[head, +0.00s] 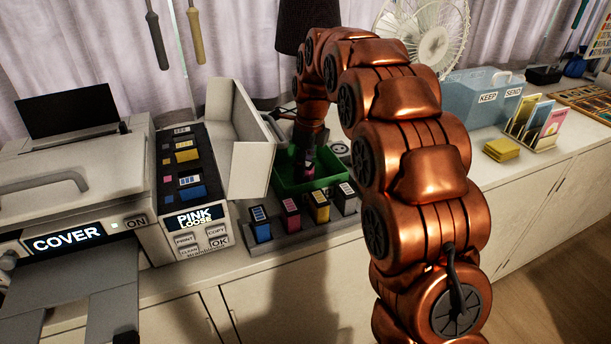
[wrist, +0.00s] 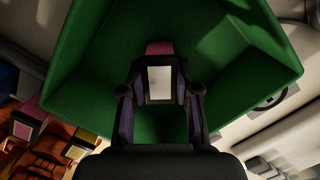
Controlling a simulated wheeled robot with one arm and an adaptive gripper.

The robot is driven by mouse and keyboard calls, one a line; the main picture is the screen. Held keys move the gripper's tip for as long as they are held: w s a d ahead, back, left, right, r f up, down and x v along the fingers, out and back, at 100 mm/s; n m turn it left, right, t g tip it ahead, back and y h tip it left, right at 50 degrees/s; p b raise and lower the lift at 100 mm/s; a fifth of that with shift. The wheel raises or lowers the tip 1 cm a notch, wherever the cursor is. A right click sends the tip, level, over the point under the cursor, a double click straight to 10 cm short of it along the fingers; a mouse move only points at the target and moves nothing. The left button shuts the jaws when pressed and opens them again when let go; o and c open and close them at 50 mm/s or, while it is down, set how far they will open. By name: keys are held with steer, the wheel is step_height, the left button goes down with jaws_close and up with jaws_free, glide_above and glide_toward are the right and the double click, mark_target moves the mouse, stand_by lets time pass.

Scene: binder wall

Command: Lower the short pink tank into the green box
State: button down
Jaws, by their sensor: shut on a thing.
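The short pink tank (wrist: 159,48), with a pale label, is between the fingers of my gripper (wrist: 160,105) in the wrist view. My gripper is shut on it. The green box (wrist: 85,60) surrounds the tank and fingers in that view, its walls rising on both sides. In the head view my gripper (head: 306,158) points down into the green box (head: 324,184), and a bit of the pink tank (head: 308,173) shows low inside it. I cannot tell whether the tank touches the box floor.
A rack in front of the box holds blue (head: 261,224), pink (head: 290,214), yellow (head: 319,206) and black (head: 345,198) tanks. A fan (head: 428,35) stands behind.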

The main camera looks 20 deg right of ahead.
steer(key=shift+f, duration=0.1)
steer(key=c, duration=0.7)
jaws_free()
steer(key=shift+c, duration=0.2)
step_height(320, 180, up, 11)
steer(key=d, duration=0.1)
steer(key=s+f+n+g, duration=0.1)
steer(key=s+f+n, duration=0.3)
steer(key=s+n, duration=0.4)
steer(key=s+f+n+g, duration=0.1)
steer(key=s+f+n, duration=0.3)
steer(key=s+n, duration=0.5)
steer(key=s+f+n+h, duration=0.1)
steer(key=s+f+n, duration=0.3)
steer(key=s, duration=2.2)
steer(key=n, duration=0.5)
steer(key=shift+a+g, duration=0.15)
steer(key=shift+g, duration=0.25)
